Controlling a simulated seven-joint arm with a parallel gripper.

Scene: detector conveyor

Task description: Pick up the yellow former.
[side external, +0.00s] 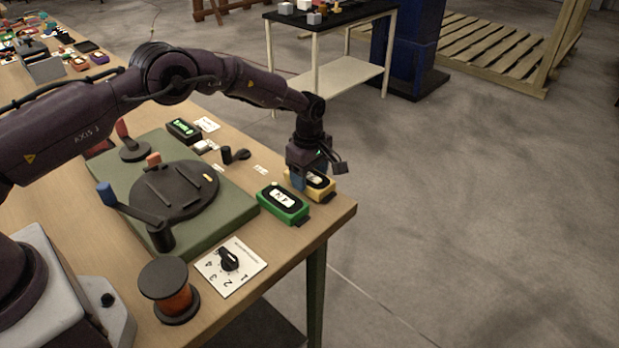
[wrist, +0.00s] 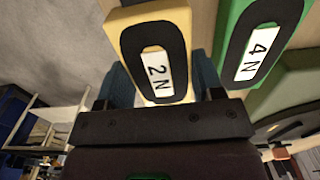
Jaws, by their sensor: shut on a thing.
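The yellow former (side external: 322,188) lies near the right end of the wooden table in the side external view. In the wrist view the yellow former (wrist: 121,17) has a black oval ring and a white label reading "2 N". My gripper (side external: 308,184) is down at it, with the fingers on either side of its near end. In the wrist view my gripper's blue fingers (wrist: 163,82) are shut on the yellow former. I cannot tell whether the former is clear of the table. The gripper partly hides it in the side external view.
A green former (side external: 284,204) labelled "4 N" stands close beside the yellow one; it also shows in the wrist view (wrist: 229,24). A green base (side external: 225,225) with a dark turntable, a dial card (side external: 245,262) and a copper spool (side external: 170,298) are to the left. The table edge is close.

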